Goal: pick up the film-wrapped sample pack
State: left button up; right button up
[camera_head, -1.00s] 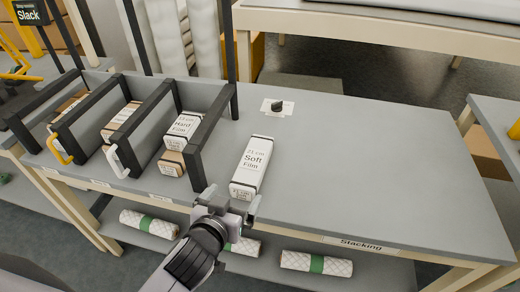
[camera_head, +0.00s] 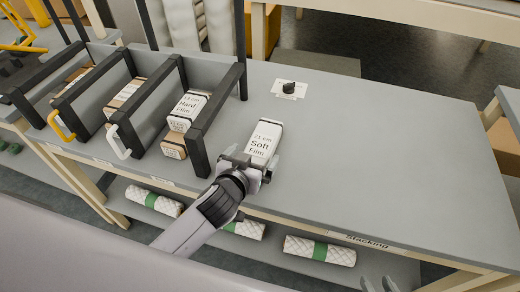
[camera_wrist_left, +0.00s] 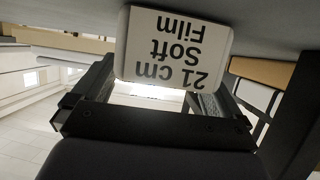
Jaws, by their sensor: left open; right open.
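The film-wrapped sample pack (camera_head: 264,138), white and labelled "21 cm Soft Film", lies on the grey table right of the racks. My left gripper (camera_head: 252,163) is open at its near end, with a finger toward each side. In the left wrist view the pack (camera_wrist_left: 178,45) shows its label upside down, in front of and partly between the open fingers. Whether they touch it I cannot tell. My right gripper (camera_head: 380,284) shows only as two fingertips apart at the bottom edge, far from the pack.
Left of the pack, black-framed bays hold boxes, including a "Hard Film" pack (camera_head: 188,108). A black knob (camera_head: 289,87) sits on a white plate behind. Quilted rolls (camera_head: 318,250) with green bands lie on the lower shelf. The table's right side is clear.

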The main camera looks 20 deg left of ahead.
pick_arm(q)
jog(key=shift+w+f, duration=0.25)
jog(key=shift+w, duration=0.4)
jog(key=c, duration=1)
jog(key=shift+r, duration=0.15)
notch_tip(320, 180, up, 20)
jog(key=p, duration=0.3)
